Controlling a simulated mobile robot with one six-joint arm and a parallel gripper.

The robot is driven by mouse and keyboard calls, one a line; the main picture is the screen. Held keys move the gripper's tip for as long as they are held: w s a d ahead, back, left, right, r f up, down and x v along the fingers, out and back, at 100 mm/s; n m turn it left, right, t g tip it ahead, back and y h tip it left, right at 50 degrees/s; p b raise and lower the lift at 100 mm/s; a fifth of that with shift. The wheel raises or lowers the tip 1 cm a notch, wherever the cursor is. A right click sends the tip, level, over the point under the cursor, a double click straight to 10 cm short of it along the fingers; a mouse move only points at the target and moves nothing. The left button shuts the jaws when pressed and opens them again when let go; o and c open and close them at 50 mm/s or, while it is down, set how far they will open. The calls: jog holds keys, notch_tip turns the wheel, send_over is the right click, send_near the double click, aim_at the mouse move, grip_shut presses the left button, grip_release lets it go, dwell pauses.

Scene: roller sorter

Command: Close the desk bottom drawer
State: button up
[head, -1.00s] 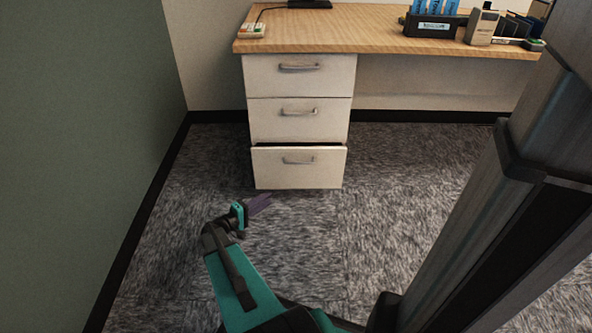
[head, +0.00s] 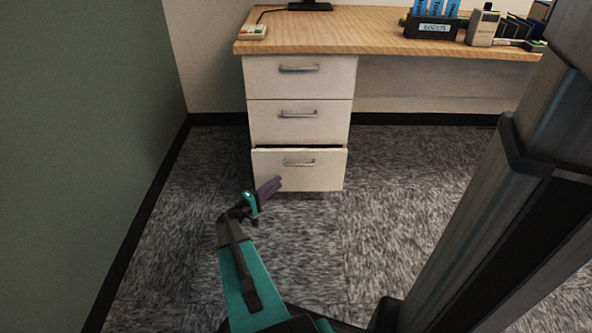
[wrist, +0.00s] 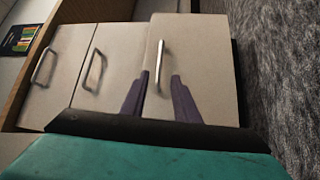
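The desk bottom drawer (head: 318,172) is the lowest of three white drawers under the desk. It stands out a little, with a dark gap above its front. It also shows in the wrist view (wrist: 207,75), with its bar handle (wrist: 162,62). My gripper (head: 279,183) is low in front of the left part of the drawer front. In the wrist view its two purple fingers (wrist: 159,75) point at the drawer front with a gap between them and nothing held. Whether the fingertips touch the drawer front I cannot tell.
The top drawer (head: 318,78) and middle drawer (head: 318,122) look shut. The wooden desktop (head: 350,30) overhangs them. A green wall (head: 80,120) stands at the left. Carpet (head: 400,200) is clear right of the drawers.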

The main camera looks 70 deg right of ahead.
jog(key=b+x, duration=0.4)
jog(key=x, duration=0.8)
jog(key=shift+s+d, duration=0.15)
jog(key=shift+d, duration=0.15)
jog(key=shift+r, duration=0.1)
grip_shut()
